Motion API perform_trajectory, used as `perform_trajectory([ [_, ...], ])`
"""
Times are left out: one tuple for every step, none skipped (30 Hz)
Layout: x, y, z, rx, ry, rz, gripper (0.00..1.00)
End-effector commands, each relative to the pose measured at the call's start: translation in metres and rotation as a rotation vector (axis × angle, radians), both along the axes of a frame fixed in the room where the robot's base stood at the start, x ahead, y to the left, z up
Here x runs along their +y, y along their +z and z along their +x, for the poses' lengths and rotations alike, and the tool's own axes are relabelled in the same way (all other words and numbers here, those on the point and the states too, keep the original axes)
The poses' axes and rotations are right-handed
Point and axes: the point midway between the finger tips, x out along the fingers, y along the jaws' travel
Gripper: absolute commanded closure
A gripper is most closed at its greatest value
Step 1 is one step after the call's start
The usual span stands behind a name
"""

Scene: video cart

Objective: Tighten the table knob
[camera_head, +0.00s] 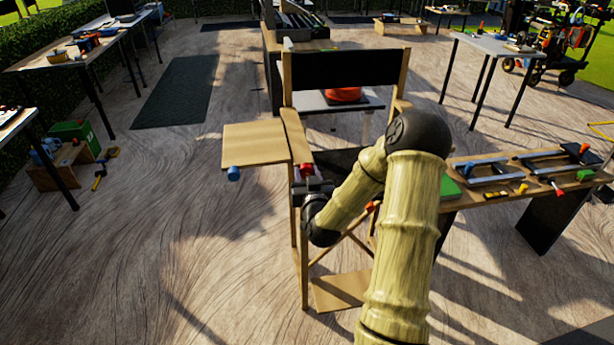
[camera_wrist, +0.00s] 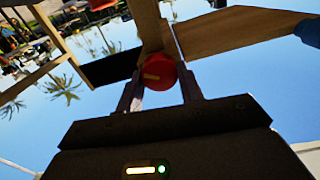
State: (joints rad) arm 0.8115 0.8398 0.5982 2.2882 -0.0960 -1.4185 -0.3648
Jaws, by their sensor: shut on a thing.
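A tall wooden folding chair (camera_head: 404,75) with a black back stands ahead, and a flat wooden side table (camera_head: 252,144) joins its left armrest. A red knob (camera_head: 306,170) sits under the front of that armrest. A blue knob (camera_head: 233,173) is under the side table's front edge, apart from my gripper. My gripper (camera_head: 308,179) is at the red knob. In the wrist view, the two fingers of my gripper (camera_wrist: 160,80) are shut on the red knob (camera_wrist: 158,72), which bears a tilted yellow mark. The blue knob (camera_wrist: 309,31) is at the right edge there.
A wooden bench (camera_head: 490,205) with clamps and tools stands close on the right. The chair's footrest (camera_head: 341,290) juts out low beneath my arm. A table (camera_head: 70,52) and a green box (camera_head: 72,136) are at the left. The floor at front left is clear.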

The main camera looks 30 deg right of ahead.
Motion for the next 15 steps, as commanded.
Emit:
perform_trajectory([
  [-0.0001,-0.0004,0.0001,-0.011,0.0,0.028,0.86],
  [-0.0002,-0.0003,0.0001,-0.017,0.0,0.047,0.86],
  [-0.0002,-0.0003,0.0001,-0.024,0.0,0.074,0.86],
  [-0.0002,-0.0004,0.0001,-0.03,0.0,0.095,0.86],
  [-0.0003,-0.0004,0.0001,-0.036,0.0,0.117,0.86],
  [-0.0004,-0.0005,0.0001,-0.044,0.0,0.145,0.86],
  [-0.0005,-0.0006,0.0001,-0.049,0.0,0.165,0.86],
  [-0.0006,-0.0006,0.0,-0.055,0.0,0.184,0.86],
  [-0.0006,-0.0006,0.0,-0.063,0.0,0.211,0.86],
  [-0.0007,-0.0005,0.0,-0.068,0.0,0.229,0.86],
  [-0.0008,-0.0004,0.0,-0.073,0.0,0.246,0.86],
  [-0.0009,-0.0002,-0.0001,-0.079,0.0,0.269,0.86],
  [-0.001,-0.0002,-0.0001,-0.084,0.0,0.284,0.86],
  [-0.0011,-0.0001,-0.0001,-0.088,0.0,0.297,0.86],
  [-0.0012,0.0001,-0.0001,-0.093,-0.001,0.314,0.86],
])
